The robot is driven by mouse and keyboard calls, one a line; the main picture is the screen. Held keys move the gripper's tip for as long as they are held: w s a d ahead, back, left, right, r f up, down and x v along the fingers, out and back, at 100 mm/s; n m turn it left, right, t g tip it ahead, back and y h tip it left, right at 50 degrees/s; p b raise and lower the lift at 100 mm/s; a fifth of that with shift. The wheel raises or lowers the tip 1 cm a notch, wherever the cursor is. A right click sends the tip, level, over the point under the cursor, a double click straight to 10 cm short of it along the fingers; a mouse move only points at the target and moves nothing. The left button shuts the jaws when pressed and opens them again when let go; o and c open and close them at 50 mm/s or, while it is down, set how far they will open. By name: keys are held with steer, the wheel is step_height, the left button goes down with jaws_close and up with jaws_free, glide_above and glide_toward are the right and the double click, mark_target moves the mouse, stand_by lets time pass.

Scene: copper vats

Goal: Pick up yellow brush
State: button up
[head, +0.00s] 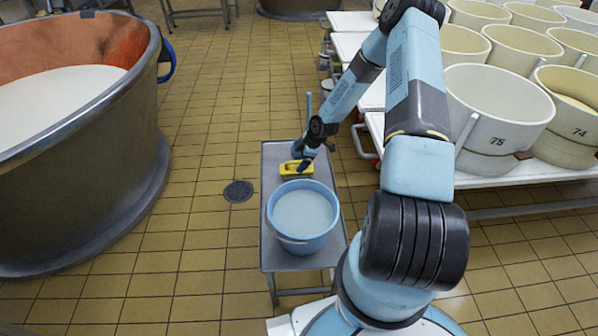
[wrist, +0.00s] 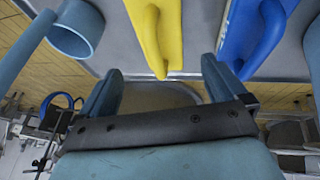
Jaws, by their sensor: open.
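The yellow brush (head: 295,168) lies on the grey metal table (head: 270,190), just behind the blue bucket. In the wrist view the yellow brush (wrist: 157,30) is at the top centre, its narrow end pointing toward the space between my fingers. My gripper (head: 303,162) is low over the table at the brush, and partly covers it in the head view. In the wrist view my gripper (wrist: 161,70) is open, one finger on each side of the brush's line.
The blue bucket (head: 302,238) of pale liquid stands on the table in front of the brush. A copper vat (head: 75,175) stands left; white tubs (head: 496,115) fill the right.

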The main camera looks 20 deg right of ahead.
mark_target(293, 169)
steer(key=shift+s+x, duration=0.15)
steer(key=shift+x, duration=1.55)
steer(key=shift+s+x, duration=0.1)
steer(key=shift+x, duration=1.65)
steer(key=shift+a, duration=0.1)
steer(key=shift+c, duration=0.3)
steer(key=c, duration=1.2)
